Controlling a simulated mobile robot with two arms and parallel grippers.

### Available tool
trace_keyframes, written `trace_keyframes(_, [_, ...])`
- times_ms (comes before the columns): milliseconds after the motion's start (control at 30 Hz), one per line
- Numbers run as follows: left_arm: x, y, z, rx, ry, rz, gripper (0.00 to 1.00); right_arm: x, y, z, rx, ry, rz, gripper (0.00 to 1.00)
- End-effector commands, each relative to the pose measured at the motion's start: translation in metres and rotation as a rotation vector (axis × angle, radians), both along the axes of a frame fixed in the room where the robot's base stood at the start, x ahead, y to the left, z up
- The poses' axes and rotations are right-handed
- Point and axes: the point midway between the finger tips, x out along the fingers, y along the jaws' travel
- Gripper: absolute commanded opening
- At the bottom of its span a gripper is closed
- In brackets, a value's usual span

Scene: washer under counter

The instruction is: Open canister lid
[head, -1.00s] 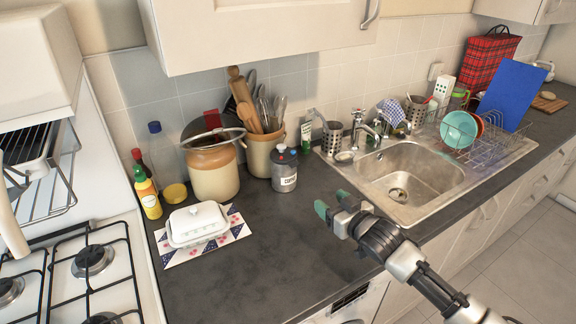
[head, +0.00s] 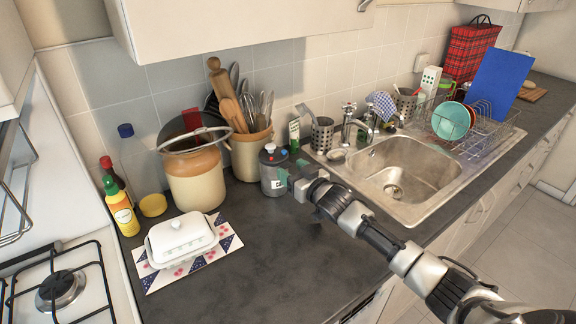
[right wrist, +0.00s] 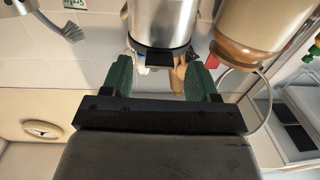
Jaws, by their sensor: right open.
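The canister (head: 272,176) is a grey metal jar with a small white label and a dark lid (head: 272,156), standing upright on the dark counter. Blue and red bits show at its top. My right gripper (head: 283,163) is open at its right side, green fingertips close to the lid. In the right wrist view, which looks upside down, a shiny metal cylinder with a dark rim, apparently the canister (right wrist: 163,22), lies ahead between the spread fingers (right wrist: 160,78). Contact cannot be told. The lid looks shut. My left gripper is not in view.
A large crock (head: 195,180) and a utensil crock (head: 250,155) stand left of and behind the canister. A white butter dish (head: 180,240) sits at the front left. The sink (head: 398,175) lies to the right.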

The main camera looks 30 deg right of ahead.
Motion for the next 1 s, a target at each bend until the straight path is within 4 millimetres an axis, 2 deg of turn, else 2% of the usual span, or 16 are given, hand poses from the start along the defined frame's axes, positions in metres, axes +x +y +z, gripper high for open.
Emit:
trace_keyframes(100, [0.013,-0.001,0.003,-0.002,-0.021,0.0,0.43,0.013,0.002,0.001,0.001,-0.001,-0.001,0.6])
trace_keyframes(200, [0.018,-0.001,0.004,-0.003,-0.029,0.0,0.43,0.019,0.004,0.0,0.001,0.001,0.0,0.6])
trace_keyframes(533, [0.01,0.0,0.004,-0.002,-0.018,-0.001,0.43,0.021,0.004,-0.001,0.0,0.001,0.0,0.58])
trace_keyframes(900, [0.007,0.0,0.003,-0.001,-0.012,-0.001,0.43,0.021,0.004,-0.001,0.0,0.001,0.0,0.01])
trace_keyframes(1000, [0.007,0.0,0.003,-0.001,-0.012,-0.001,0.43,0.021,0.004,-0.001,0.0,0.001,0.0,0.0])
